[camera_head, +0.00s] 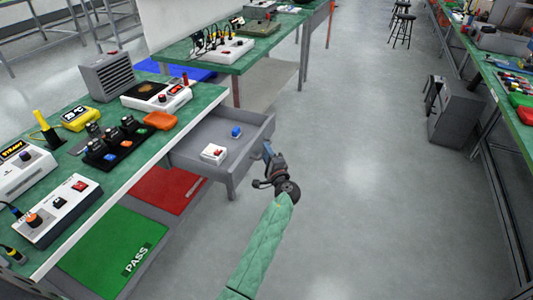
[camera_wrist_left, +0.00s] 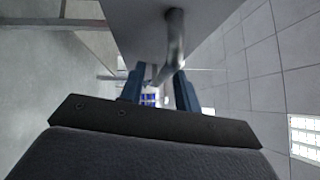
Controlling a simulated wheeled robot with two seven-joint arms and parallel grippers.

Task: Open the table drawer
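The grey table drawer (camera_head: 240,150) is pulled well out from under the green-topped table (camera_head: 130,155) in the head view. A white box with a red button (camera_head: 214,153) and a blue button-like piece (camera_head: 236,132) lie inside it. My left gripper (camera_head: 268,153) is at the drawer's front face. In the left wrist view, the curved metal drawer handle (camera_wrist_left: 175,40) runs down between the blue fingers of my left gripper (camera_wrist_left: 160,80), which appear closed on it. The drawer front (camera_wrist_left: 140,25) fills the top there. My right gripper is not in view.
Test devices crowd the tabletop, with an orange box (camera_head: 160,120) near its edge. Below are a red mat (camera_head: 165,189) and a green PASS mat (camera_head: 110,250). The floor (camera_head: 360,150) right of the drawer is clear up to a grey cabinet (camera_head: 457,112).

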